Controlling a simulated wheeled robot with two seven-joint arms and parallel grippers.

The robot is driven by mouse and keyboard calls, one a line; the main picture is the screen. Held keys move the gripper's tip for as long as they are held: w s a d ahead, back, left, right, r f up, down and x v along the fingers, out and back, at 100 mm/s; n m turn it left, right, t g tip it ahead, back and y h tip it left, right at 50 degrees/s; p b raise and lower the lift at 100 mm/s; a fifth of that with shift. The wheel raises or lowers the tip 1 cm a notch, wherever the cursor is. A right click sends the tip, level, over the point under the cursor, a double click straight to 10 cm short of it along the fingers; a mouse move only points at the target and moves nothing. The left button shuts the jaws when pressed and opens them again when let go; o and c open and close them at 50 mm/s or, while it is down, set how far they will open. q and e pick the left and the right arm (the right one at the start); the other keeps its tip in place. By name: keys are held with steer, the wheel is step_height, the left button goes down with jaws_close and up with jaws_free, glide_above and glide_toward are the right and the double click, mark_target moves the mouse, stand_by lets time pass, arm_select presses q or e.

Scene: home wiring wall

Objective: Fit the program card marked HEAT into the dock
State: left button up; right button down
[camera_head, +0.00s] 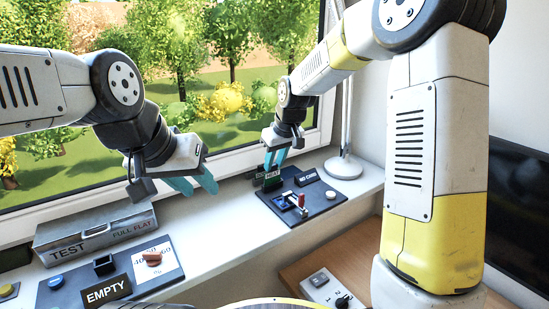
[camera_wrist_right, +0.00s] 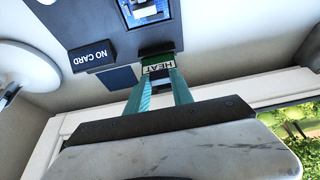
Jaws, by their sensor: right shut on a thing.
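The HEAT card (camera_head: 271,178) is green with a white label and is held between the teal fingers of my right gripper (camera_head: 275,160). In the right wrist view the HEAT card (camera_wrist_right: 158,66) sits at the edge of the dark dock panel, against a dark block (camera_wrist_right: 156,48). I cannot tell whether it is inside a slot there. The dock panel (camera_head: 322,204) lies on the sill and bears a NO CARD sign (camera_head: 307,176). My left gripper (camera_head: 196,182) is open and empty above the sill, left of the panel.
A grey TEST box (camera_head: 95,232) stands on the sill at left. A lamp base (camera_head: 343,167) stands behind the dock. The sill between the panels is clear.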

steer(key=shift+f, duration=0.85)
steer(key=c, duration=1)
jaws_free()
steer(key=shift+c, duration=0.2)
steer(key=v, duration=0.7)
steer(key=shift+r, duration=0.35)
steer(key=shift+s+d, duration=0.1)
steer(key=s+d+r+m+t, duration=0.1)
steer(key=s+d+r, duration=0.25)
steer(key=s, duration=0.25)
steer(key=s+d+r+m, duration=0.2)
steer(key=s+d+r, duration=0.15)
steer(key=s, duration=0.25)
steer(key=s+d+f+m, duration=0.1)
steer(key=s+d, duration=0.1)
steer(key=s, duration=0.5)
steer(key=s+d+f+m+t, duration=0.1)
steer(key=s+d+m, duration=0.1)
steer(key=s, duration=0.4)
steer(key=shift+s+d, duration=0.35)
steer(key=shift+d, duration=0.4)
